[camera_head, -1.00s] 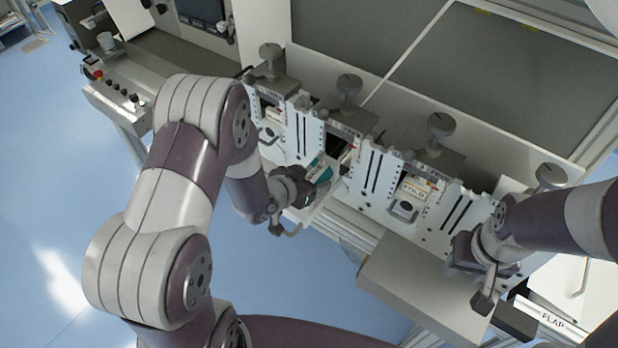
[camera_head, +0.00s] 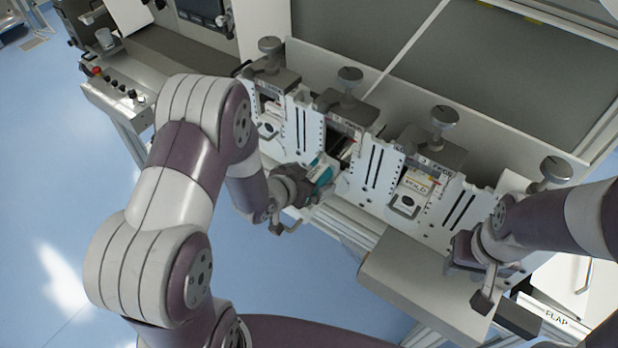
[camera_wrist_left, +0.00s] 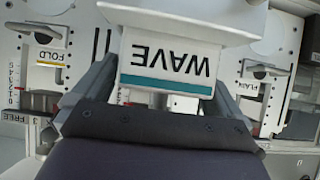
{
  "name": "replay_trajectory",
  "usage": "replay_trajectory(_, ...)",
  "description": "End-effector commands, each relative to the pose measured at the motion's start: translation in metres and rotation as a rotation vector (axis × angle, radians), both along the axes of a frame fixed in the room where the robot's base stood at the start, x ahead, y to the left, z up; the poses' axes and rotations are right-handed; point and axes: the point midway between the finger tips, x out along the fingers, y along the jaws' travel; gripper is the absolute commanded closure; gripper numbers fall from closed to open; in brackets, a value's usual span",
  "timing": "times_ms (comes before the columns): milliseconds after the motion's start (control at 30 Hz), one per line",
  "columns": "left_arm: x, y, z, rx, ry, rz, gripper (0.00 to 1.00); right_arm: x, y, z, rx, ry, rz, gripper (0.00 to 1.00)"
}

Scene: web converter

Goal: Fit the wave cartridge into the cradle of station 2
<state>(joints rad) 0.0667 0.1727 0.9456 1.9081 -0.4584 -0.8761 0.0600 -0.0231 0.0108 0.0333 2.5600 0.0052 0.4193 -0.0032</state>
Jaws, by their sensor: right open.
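My left gripper (camera_head: 312,178) is shut on the wave cartridge (camera_head: 322,170). The cartridge is a white block with a teal stripe. In the left wrist view its WAVE label (camera_wrist_left: 170,62) appears upside down between the two fingers. The gripper is at the front of the row of stations, by the dark open bay (camera_head: 341,143) second from the left, which I take as station 2. The cartridge hides most of that bay's cradle in the wrist view, and I cannot tell whether they touch. My right gripper (camera_head: 460,258) is open, in front of the right end of the row.
A FOLD cartridge (camera_head: 417,184) sits in the bay to the right; it also shows in the wrist view (camera_wrist_left: 48,55). A PLAIN cartridge (camera_wrist_left: 249,90) sits on the other side. Clamp knobs (camera_head: 350,76) stand above the bays. A grey box-like surface (camera_head: 415,285) juts out front right.

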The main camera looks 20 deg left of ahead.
Motion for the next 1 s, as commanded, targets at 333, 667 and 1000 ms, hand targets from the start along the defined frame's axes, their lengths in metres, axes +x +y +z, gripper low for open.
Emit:
replay_trajectory(333,-0.023,0.009,0.015,0.000,0.000,0.002,0.00,0.000,0.000,-0.007,0.000,0.000,0.000,0.57)
replay_trajectory(667,-0.084,0.032,0.061,0.002,-0.003,0.004,0.00,0.000,0.000,-0.011,0.000,0.000,0.000,0.57)
replay_trajectory(1000,-0.100,0.037,0.071,0.000,0.001,-0.001,0.00,0.000,0.000,-0.010,0.000,0.000,0.000,0.57)
